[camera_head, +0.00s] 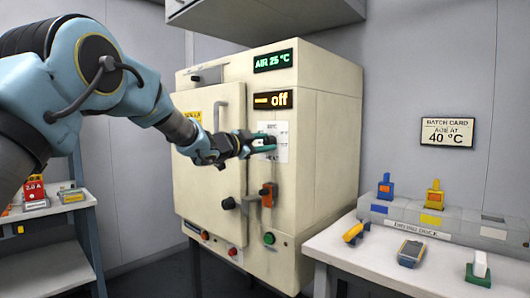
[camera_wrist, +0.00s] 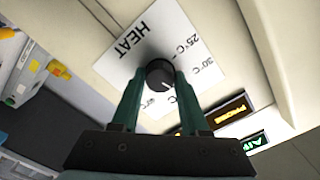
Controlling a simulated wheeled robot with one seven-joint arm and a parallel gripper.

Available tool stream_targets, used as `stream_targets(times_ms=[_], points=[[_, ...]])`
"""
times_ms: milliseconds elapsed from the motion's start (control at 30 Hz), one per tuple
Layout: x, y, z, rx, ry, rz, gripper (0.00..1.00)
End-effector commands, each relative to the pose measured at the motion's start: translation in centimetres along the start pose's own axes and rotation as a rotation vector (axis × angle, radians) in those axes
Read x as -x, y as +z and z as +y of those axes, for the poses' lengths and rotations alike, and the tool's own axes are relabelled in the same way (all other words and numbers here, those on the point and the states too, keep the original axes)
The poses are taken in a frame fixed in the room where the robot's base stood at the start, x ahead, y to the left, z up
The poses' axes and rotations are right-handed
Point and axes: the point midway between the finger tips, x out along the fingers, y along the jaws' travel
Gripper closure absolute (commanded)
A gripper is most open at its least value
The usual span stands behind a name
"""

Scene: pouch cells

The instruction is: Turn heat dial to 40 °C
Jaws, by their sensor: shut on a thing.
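The heat dial (camera_wrist: 160,74) is a round black knob on a white card (camera_wrist: 150,35) printed HEAT, with 25 °C and 30 °C marks. Other marks are partly hidden by my fingers. My gripper (camera_wrist: 158,78) is shut on the dial, one green finger on each side. A small pale mark shows on the knob's lower right, but its exact setting is hard to read. In the head view my gripper (camera_head: 268,145) is at the card on the cream oven (camera_head: 335,150) and mostly hides the dial. The oven's green display (camera_head: 273,61) reads AIR 25 °C.
Below the dial are an orange switch (camera_head: 268,194) and a green button (camera_head: 269,239). A batch card (camera_head: 447,132) on the wall reads AGE AT 40 °C. A bench (camera_head: 350,262) with tools stands right.

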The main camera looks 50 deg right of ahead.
Motion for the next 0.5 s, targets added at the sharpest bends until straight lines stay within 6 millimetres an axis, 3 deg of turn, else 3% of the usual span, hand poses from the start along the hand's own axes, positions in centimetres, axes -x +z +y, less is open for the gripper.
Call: stream_targets(times_ms=[500], points=[[-0.02, 0.28, 0.39, -0.49, 0.0, 0.001, 1.0]])
